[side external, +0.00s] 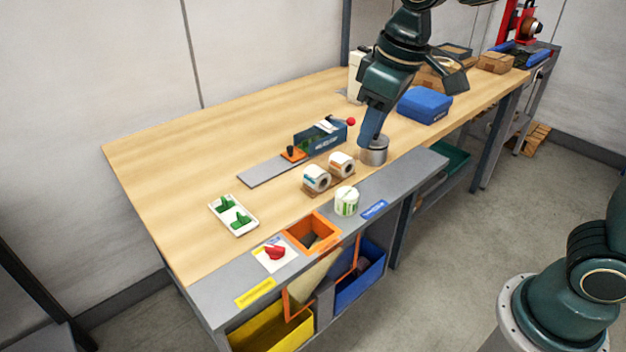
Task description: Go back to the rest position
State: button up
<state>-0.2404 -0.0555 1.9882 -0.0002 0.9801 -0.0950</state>
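My gripper (371,136) points down over the right part of the wooden bench (180,170), with its blue fingertips at a silver metal cylinder (375,154). From this side the fingers overlap, so I cannot tell whether they are open or shut, or whether they touch the cylinder. The dark label rewinder (321,138), with a red knob (351,121), stands to the left of my gripper. A grey plate (268,173) extends from it.
Two label rolls (317,178) sit on a brown holder. A green-marked white roll (346,201) stands on the grey front strip. A white tray (233,215) holds green pieces. A blue box (425,105) and cartons (495,62) lie behind. An orange-rimmed opening (313,231) is in front.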

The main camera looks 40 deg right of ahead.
jog(key=s+d+m+t, duration=0.1)
jog(key=s+d, duration=0.3)
jog(key=s, duration=0.4)
jog(key=s+d+m+t, duration=0.2)
jog(key=s+d, duration=0.2)
jog(key=s, duration=0.5)
jog(key=shift+d+f+m+h, duration=0.25)
jog(key=shift+m+h, duration=0.05)
jog(key=shift+m, duration=0.1)
